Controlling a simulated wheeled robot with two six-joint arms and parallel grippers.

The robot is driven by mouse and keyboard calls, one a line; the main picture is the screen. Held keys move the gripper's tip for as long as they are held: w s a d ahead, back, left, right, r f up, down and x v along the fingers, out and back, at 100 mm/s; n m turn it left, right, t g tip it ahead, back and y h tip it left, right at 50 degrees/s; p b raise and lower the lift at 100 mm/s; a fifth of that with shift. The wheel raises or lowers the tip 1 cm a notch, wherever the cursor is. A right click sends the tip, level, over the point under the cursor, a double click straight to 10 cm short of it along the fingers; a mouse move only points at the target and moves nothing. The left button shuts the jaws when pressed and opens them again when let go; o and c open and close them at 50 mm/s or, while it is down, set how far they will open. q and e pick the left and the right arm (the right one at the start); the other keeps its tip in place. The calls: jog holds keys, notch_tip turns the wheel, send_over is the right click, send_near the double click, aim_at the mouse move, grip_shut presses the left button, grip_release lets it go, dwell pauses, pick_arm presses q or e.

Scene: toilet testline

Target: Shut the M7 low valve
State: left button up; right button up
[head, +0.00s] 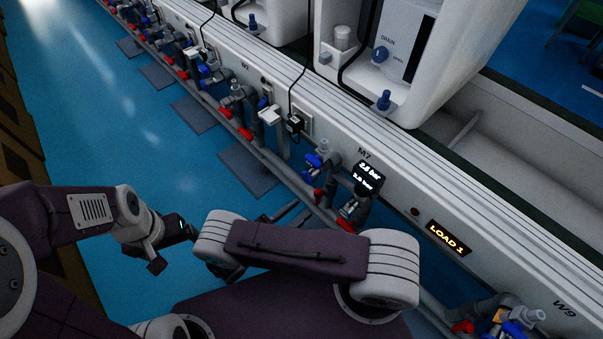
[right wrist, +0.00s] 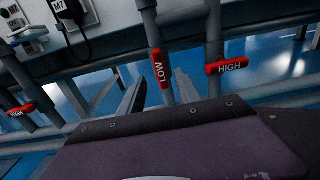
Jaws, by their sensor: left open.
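The M7 low valve has a red handle marked LOW (right wrist: 160,68) in the right wrist view. The handle stands upright, in line with its grey pipe. In the head view it is the small red handle (head: 318,196) below the M7 label. My right gripper (right wrist: 159,78) is open, its fingers pointing at the LOW handle, one to each side of it in the picture. Whether they touch it, I cannot tell. The M7 display (head: 368,176) is lit with two bar readings. My left gripper (head: 178,232) is open and empty, over the blue floor at the left.
The red HIGH handle (right wrist: 227,66) lies crosswise on the pipe to the right of LOW. Blue-handled taps (head: 316,160) sit beside the M7 display. Another red HIGH handle (right wrist: 18,112) is at the far left. A long grey pipe runs below the valves.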

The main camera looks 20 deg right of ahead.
aim_at(315, 199)
jog(key=b+x, duration=0.3)
jog(key=x, duration=0.5)
jog(key=shift+f, duration=0.2)
jog(key=shift+w+d+r+b, duration=0.2)
jog(key=shift+d+b, duration=0.1)
jog(key=shift+d, duration=0.15)
grip_shut()
